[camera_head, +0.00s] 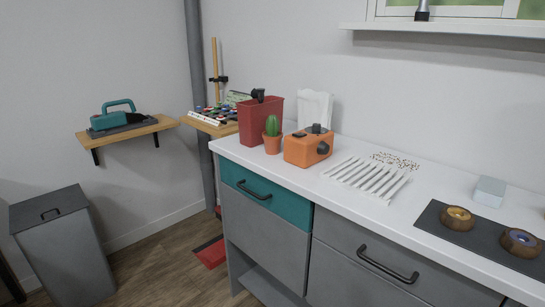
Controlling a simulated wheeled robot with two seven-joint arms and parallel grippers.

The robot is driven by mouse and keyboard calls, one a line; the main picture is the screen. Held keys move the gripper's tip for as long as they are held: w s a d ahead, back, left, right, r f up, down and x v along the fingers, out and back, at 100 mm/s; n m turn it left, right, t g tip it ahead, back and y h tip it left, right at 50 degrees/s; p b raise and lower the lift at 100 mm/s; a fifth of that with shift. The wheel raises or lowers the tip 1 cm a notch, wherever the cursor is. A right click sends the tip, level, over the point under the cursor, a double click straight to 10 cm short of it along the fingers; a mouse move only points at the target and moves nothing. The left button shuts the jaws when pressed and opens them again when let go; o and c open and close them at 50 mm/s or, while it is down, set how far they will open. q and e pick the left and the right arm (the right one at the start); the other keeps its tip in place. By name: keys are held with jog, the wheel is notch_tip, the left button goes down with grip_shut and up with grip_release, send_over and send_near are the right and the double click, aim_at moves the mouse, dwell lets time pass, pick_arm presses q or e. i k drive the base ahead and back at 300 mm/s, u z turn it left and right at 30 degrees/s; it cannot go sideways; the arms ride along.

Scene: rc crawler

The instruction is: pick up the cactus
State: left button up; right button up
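A green cactus (272,125) stands upright in a terracotta pot (272,144) near the left end of the white counter (330,193). It is in front of a red bin (254,121) and to the left of an orange box-shaped device (308,149). Neither of my grippers shows in the head view, so their opening cannot be seen.
White slats (370,176) lie mid-counter. A dark mat (485,236) with round wooden pieces is at the right. Drawers with black handles are below. A wall shelf (125,133) and grey bin (60,245) stand left.

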aim_at(272, 137)
jog(key=z, duration=0.65)
jog(key=k, duration=0.3)
jog(key=u, duration=2.2)
jog(key=i, duration=1.55)
jog(key=z, duration=0.85)
jog(key=i, duration=1.05)
jog(key=z, duration=1.15)
